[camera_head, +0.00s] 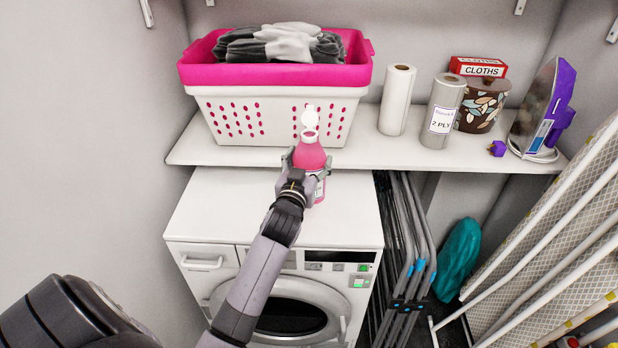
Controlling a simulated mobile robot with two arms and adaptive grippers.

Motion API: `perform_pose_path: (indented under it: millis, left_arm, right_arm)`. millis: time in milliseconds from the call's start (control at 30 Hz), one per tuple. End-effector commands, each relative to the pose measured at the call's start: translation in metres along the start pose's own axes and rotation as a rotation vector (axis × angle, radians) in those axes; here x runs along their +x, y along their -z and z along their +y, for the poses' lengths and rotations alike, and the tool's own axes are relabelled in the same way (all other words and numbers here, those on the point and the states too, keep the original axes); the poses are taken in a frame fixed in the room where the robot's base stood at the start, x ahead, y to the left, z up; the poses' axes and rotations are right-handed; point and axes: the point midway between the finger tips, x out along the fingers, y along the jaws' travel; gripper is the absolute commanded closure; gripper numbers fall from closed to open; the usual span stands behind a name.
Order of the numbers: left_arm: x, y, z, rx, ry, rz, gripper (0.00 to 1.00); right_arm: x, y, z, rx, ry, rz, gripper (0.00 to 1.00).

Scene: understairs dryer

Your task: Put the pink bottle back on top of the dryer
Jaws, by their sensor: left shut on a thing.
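The pink bottle (310,155) has a white cap and shows in the middle of the head view. My left gripper (307,172) is shut around its body and holds it upright. The bottle is over the rear part of the white top of the dryer (350,210), just in front of the shelf edge. The gripper hides part of its lower body, and I cannot tell whether its base touches the dryer top. My right gripper is not in view.
A shelf (375,150) behind the dryer holds a pink-and-white laundry basket (230,115), paper rolls (397,100), a patterned pot (482,105) and an iron (545,110). Folded grey racks (405,250) and an ironing board (560,240) stand at the right. The dryer top is otherwise clear.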

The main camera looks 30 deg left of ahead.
Motion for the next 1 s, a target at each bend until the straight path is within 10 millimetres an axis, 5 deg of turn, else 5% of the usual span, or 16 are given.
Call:
perform_pose_path:
  millis: [467, 867, 900, 1000]
  left_arm:
    - [0.001, -0.049, 0.000, -0.001, 0.001, 0.005, 0.85]
    - [0.001, -0.055, 0.000, 0.000, -0.001, 0.008, 0.85]
    - [0.000, -0.057, 0.000, 0.000, 0.000, 0.001, 0.31]
    - [0.000, -0.057, 0.000, 0.000, 0.001, 0.001, 0.24]
  right_arm:
    - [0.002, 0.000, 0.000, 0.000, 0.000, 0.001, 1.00]
    - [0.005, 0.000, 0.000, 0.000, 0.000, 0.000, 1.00]
    - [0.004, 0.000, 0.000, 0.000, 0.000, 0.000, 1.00]
    - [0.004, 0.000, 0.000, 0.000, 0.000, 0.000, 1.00]
